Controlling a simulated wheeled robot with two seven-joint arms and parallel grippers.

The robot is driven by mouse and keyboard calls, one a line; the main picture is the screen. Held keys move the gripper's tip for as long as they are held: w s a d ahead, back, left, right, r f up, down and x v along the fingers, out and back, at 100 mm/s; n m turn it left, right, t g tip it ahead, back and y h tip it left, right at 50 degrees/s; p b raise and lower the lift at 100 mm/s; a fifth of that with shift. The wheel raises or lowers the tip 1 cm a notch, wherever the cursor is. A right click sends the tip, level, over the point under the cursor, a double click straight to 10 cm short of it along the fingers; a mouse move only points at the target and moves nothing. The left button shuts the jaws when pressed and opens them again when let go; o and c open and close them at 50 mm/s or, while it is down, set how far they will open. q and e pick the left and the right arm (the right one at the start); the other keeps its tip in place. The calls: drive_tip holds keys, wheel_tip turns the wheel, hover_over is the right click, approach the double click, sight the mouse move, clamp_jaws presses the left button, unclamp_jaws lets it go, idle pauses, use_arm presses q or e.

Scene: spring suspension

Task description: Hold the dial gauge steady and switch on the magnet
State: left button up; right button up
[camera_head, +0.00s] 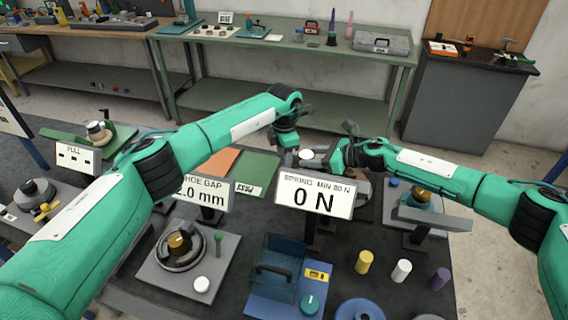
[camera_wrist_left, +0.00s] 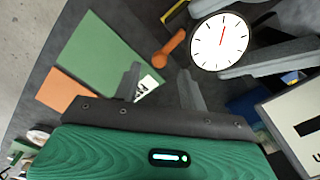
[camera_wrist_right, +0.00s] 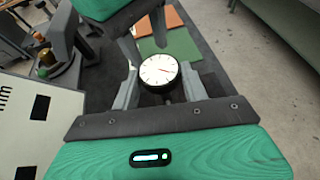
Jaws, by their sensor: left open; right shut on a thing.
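The dial gauge has a round white face and dark rim. It shows small in the head view (camera_head: 306,154), near the upper right of the left wrist view (camera_wrist_left: 219,42) and between the fingers in the right wrist view (camera_wrist_right: 158,70). My right gripper (camera_wrist_right: 161,88) is shut on the gauge. My left gripper (camera_wrist_left: 160,82) is open and empty, to the left of the gauge in its wrist view. An orange lever-like part (camera_wrist_left: 170,48) lies just beyond its fingers, beside the gauge; I take it for the magnet's switch. The magnet body cannot be made out clearly.
Green (camera_head: 257,170) and orange (camera_head: 216,161) mats lie on the dark table left of the gauge. A "SPRING MIN 80 N" sign (camera_head: 316,196) reading 0 N stands in front.

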use_arm(q)
wheel_tip(320, 180, up, 8)
drive_tip(key=shift+r, duration=0.1)
idle(0.4)
wheel_tip(320, 180, down, 12)
drive_tip(key=m, duration=0.4)
drive_tip(key=shift+w+m, duration=0.1)
drive_tip(key=shift+m, duration=0.3)
idle(0.3)
clamp_jaws()
